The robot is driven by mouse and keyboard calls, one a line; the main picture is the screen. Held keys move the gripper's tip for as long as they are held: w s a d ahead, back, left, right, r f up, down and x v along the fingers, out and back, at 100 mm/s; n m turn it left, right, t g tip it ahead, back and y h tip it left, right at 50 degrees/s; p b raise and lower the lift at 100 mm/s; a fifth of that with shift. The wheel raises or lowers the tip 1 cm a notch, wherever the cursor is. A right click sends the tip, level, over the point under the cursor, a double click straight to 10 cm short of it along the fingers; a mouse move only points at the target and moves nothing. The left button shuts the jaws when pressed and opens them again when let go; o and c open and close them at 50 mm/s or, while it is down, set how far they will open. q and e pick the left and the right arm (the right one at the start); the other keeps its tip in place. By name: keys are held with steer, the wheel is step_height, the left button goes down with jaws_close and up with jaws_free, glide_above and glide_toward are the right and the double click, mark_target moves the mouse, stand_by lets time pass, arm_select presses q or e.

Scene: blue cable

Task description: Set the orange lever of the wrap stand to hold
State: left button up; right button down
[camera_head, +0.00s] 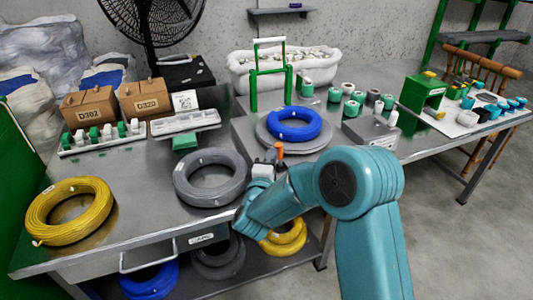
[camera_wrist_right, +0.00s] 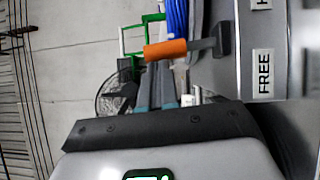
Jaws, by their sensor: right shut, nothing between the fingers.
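The orange lever (camera_head: 280,148) stands at the front of the wrap stand, whose grey disc (camera_head: 322,143) carries a coil of blue cable (camera_head: 293,124). In the right wrist view the orange lever (camera_wrist_right: 166,49) lies across the picture, its dark end by the panel (camera_wrist_right: 265,34). The panel has a FREE label (camera_wrist_right: 263,74) and a cut-off label starting with H (camera_wrist_right: 264,4); the lever's dark end is level with the space between them. My right gripper (camera_head: 264,172) is shut and empty, close to the lever; whether it touches cannot be told. My left gripper is out of view.
A grey coil (camera_head: 210,178) lies left of my right gripper, and a yellow coil (camera_head: 70,210) at the table's left. A green frame (camera_head: 253,82) rises behind the stand. A grey box (camera_head: 371,130) stands to its right. Bare table lies between the coils.

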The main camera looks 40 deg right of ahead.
steer(key=d+m+p, duration=0.1)
steer(key=r+m+g+y+p, duration=0.1)
steer(key=p, duration=0.1)
steer(key=shift+s+d+r, duration=0.2)
steer(key=shift+d+r, duration=0.05)
steer(key=shift+d, duration=0.1)
steer(key=shift+s+d+m+y+p, duration=0.15)
steer(key=shift+d+m+y+p, duration=0.45)
steer(key=shift+m+p, duration=0.3)
steer(key=shift+s+d+f+g+p, duration=0.1)
steer(key=shift+d+g+p, duration=0.2)
steer(key=shift+d+p, duration=0.1)
steer(key=shift+d, duration=0.2)
